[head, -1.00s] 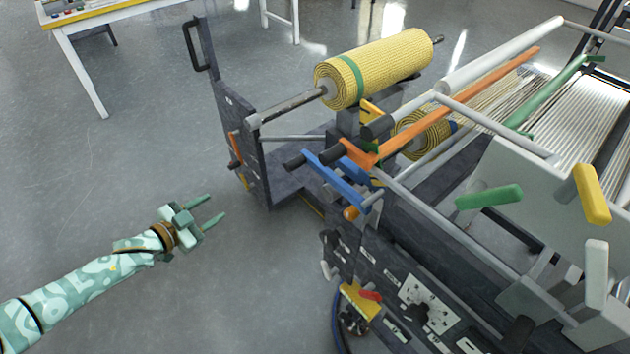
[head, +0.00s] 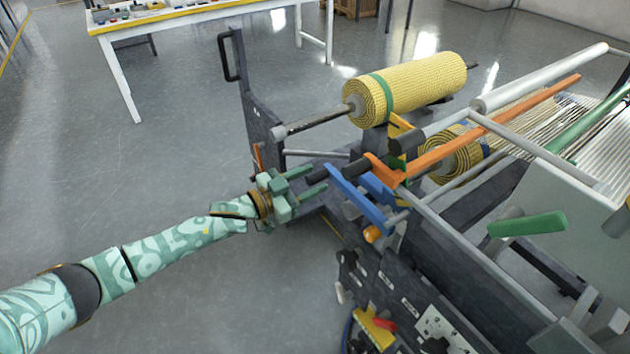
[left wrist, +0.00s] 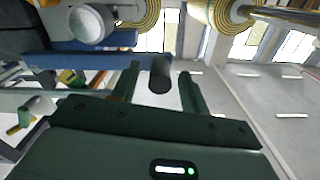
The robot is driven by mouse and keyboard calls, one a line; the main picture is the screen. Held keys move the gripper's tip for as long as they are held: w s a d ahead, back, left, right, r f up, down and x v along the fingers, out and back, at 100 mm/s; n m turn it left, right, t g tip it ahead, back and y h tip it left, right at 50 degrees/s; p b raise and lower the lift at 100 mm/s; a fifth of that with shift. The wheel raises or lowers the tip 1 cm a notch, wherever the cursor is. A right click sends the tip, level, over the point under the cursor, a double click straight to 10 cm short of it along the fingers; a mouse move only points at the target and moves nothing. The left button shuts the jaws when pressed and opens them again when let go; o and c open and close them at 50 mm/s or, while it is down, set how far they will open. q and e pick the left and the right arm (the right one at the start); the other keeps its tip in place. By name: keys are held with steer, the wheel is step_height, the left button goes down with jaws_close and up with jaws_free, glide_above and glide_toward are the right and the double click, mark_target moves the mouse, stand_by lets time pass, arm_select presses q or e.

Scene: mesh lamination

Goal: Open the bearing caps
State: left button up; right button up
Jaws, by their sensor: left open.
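My left gripper (head: 317,178) is open, with its two fingers pointing at the dark round grip (head: 322,176) beside the blue bar (head: 355,198). In the left wrist view the dark grip (left wrist: 160,78) appears between the open fingers, at the end of the blue bar (left wrist: 95,62); I cannot tell whether they touch. An orange lever (head: 385,168) with another dark grip (head: 357,168) lies just right of it. A yellow lever (head: 398,125) stands under the yellow mesh roll (head: 415,88). I cannot make out for certain which parts are the bearing caps. My right gripper is not in view.
The dark machine side plate (head: 262,115) with a black handle stands behind my gripper. A second mesh roll (head: 455,152) sits lower in the machine. A green lever (head: 528,224) is at right. A white table (head: 190,17) stands far back. The floor at left is clear.

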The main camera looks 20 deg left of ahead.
arm_select(q)
steer(key=shift+w+d, duration=0.4)
steer(key=shift+w, duration=0.15)
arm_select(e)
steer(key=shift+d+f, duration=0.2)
